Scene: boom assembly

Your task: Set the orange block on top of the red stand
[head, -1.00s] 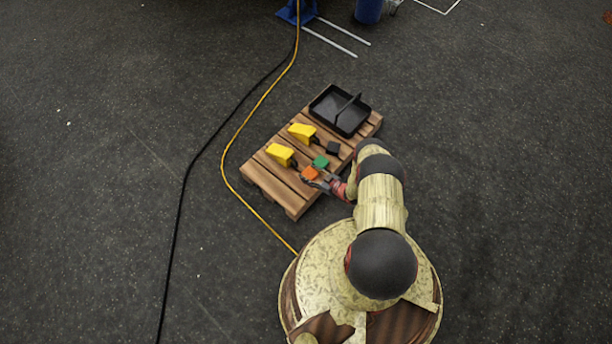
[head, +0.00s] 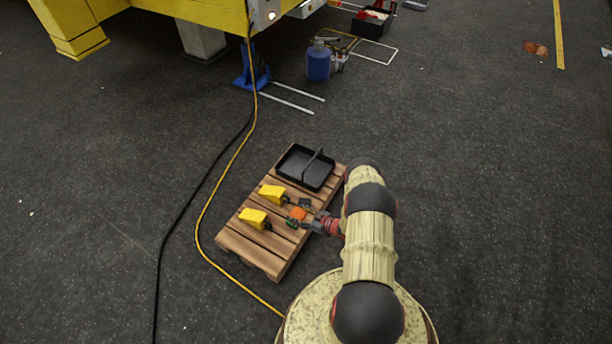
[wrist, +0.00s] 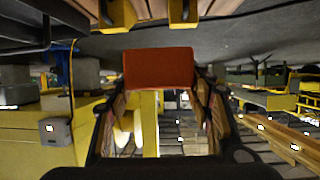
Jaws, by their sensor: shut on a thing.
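The orange block (head: 298,213) is held in my gripper (head: 307,217), over the wooden pallet between the green block and the black block. In the wrist view the orange block (wrist: 159,68) shows red-orange between the two finger sides, facing the camera. The fingers are shut on it; their exact contact is hard to see in the head view. The green block (head: 292,223) is partly hidden by the gripper. I cannot make out a red stand in either view.
The wooden pallet (head: 243,253) carries two yellow pieces (head: 253,218) (head: 273,194), a small black block (head: 305,203) and a divided black tray (head: 290,164). A yellow cable (head: 203,213) runs on the floor left of it. A blue jack (head: 250,72) and blue cylinder (head: 318,64) stand beyond.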

